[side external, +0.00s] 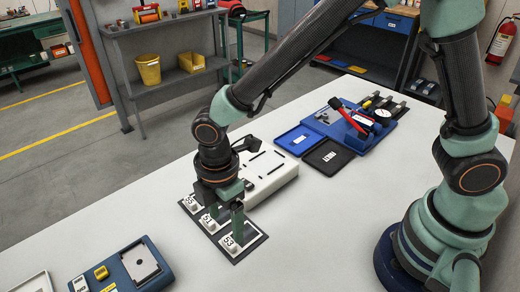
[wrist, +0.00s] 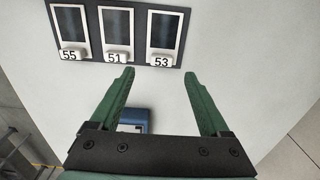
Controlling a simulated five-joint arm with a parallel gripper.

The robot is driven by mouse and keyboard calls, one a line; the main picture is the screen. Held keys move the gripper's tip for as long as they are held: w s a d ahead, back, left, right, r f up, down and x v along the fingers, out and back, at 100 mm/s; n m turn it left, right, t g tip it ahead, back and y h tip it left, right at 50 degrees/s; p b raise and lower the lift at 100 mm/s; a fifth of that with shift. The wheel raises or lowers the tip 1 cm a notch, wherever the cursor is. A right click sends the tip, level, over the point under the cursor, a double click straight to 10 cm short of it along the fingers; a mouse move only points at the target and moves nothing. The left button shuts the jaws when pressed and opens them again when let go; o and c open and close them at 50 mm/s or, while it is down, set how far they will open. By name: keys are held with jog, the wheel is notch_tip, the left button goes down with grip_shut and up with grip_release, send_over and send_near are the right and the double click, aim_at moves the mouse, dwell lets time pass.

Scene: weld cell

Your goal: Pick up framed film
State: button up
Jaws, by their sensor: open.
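Three white-bordered framed films with dark centres lie in a row on a dark strip (wrist: 184,50). In the wrist view they are film 55 (wrist: 72,22), film 51 (wrist: 117,25) and film 53 (wrist: 164,30), each with a white number tag at its near edge. My gripper (wrist: 159,73) is open and empty, its fingertips just short of the tag of film 53, one to each side of it. In the side view, my gripper (side external: 224,214) hangs low over the strip (side external: 250,249) and hides part of the films.
A white slotted box (side external: 280,181) stands right behind the strip. A blue tray (side external: 300,140), a black tray (side external: 328,156) and a blue toolboard (side external: 385,128) lie farther back. A blue fixture (side external: 157,283) with a yellow block sits at the front left. White table between is clear.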

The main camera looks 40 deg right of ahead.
aim_at(229, 242)
jog(key=shift+s+f, duration=0.15)
jog(key=shift+f, duration=2.95)
grip_shut()
